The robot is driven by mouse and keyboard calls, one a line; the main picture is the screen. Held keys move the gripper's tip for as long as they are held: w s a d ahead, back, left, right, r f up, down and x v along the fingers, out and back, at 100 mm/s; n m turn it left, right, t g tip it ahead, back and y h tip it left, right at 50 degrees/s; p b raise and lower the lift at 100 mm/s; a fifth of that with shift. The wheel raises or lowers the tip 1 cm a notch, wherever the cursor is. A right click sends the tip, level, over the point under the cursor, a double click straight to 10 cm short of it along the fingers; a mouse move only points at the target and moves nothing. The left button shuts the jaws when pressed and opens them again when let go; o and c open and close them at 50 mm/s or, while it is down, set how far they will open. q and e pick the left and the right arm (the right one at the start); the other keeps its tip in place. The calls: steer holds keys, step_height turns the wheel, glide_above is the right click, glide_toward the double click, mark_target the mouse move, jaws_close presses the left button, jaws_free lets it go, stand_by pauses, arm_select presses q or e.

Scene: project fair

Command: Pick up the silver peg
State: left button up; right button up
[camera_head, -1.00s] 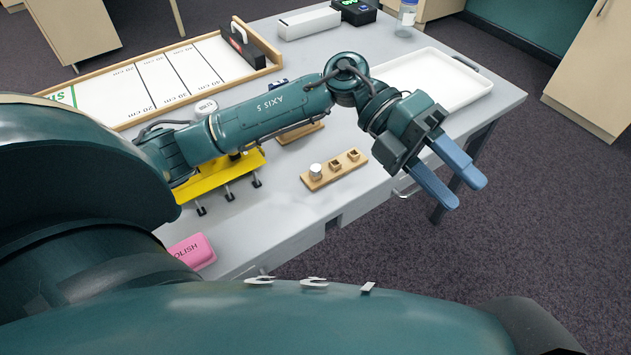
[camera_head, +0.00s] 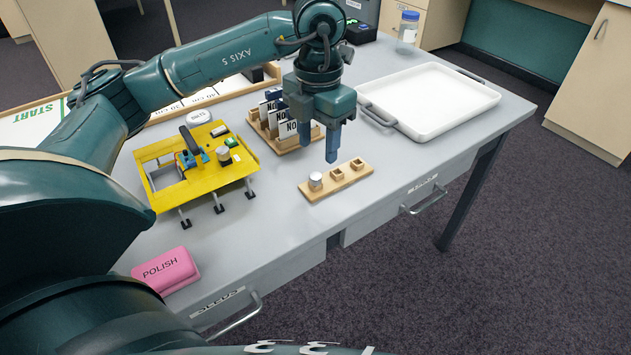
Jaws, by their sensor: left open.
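A short silver peg (camera_head: 316,181) stands upright at the left end of a small wooden holder (camera_head: 345,184) near the table's front edge. Two square wooden sockets sit to its right on the same holder. My left gripper (camera_head: 318,153) points down with its blue fingers apart and nothing between them. Its fingertips show just above and behind the peg, not touching it as far as I can see. A second silver-topped cylinder (camera_head: 222,154) stands on the yellow platform (camera_head: 160,196) to the left. My right gripper is not in view.
A wooden rack of labelled cards (camera_head: 285,143) is right behind the gripper. A white tray (camera_head: 430,126) lies at the right and a pink POLISH block (camera_head: 167,270) at the front left. A lidded jar (camera_head: 408,28) stands at the back. Table between holder and yellow platform is clear.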

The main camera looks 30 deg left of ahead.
mark_target(315, 176)
arm_select(q)
steer(key=f, duration=0.4)
steer(key=s+f+b, duration=0.1)
steer(key=f, duration=0.1)
steer(key=shift+w+f, duration=0.1)
steer(key=shift+f, duration=0.05)
steer(key=shift+c, duration=0.3)
steer(key=shift+c, duration=0.6)
jaws_close()
step_height(315, 176, up, 10)
steer(key=p, duration=0.1)
steer(key=shift+p, duration=0.4)
